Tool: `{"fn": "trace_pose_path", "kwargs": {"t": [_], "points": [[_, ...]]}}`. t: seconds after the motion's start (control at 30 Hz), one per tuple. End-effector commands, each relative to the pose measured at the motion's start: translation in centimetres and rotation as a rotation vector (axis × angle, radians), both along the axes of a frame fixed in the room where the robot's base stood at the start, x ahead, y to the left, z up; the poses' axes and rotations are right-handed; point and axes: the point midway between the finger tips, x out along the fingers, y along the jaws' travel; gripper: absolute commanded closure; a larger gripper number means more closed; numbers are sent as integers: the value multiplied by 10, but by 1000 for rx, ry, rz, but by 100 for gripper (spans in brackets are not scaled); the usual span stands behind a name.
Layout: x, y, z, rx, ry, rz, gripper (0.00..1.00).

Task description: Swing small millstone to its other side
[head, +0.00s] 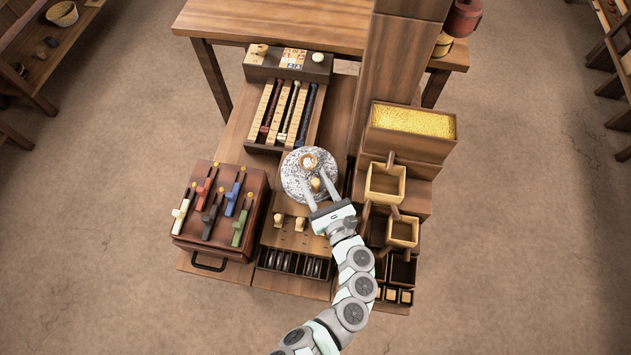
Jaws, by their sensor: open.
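The small millstone (293,181) is a round, speckled grey-white stone lying on the wooden stand in the middle. A pale round piece sits near its far edge, around its middle or a little beyond. A small yellowish knob (316,184) stands on the near right part of the stone. My gripper (320,188) is open over the near right part of the stone, its two fingers on either side of the knob. I cannot tell whether the fingers touch the knob. The gripper and wrist hide the stone's near right edge.
A brown box with several coloured levers (213,207) stands left. A rack of rods (287,113) lies behind the stone. A wooden post (393,75), a tray of yellow grain (413,120) and square wooden scoops (385,184) crowd the right side. Wooden pegs (299,224) stand in front.

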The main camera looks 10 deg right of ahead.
Motion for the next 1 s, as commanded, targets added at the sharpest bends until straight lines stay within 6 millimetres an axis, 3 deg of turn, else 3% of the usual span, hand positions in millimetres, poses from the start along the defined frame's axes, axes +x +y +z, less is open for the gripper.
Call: {"fn": "trace_pose_path", "kwargs": {"t": [0.17,0.4,0.6,1.0], "points": [[-16,-8,0,0,1,-8,56],[-64,-21,-1,0,3,-5,56],[-93,-31,0,-2,2,-3,56],[-102,-32,0,-1,0,0,56]]}}
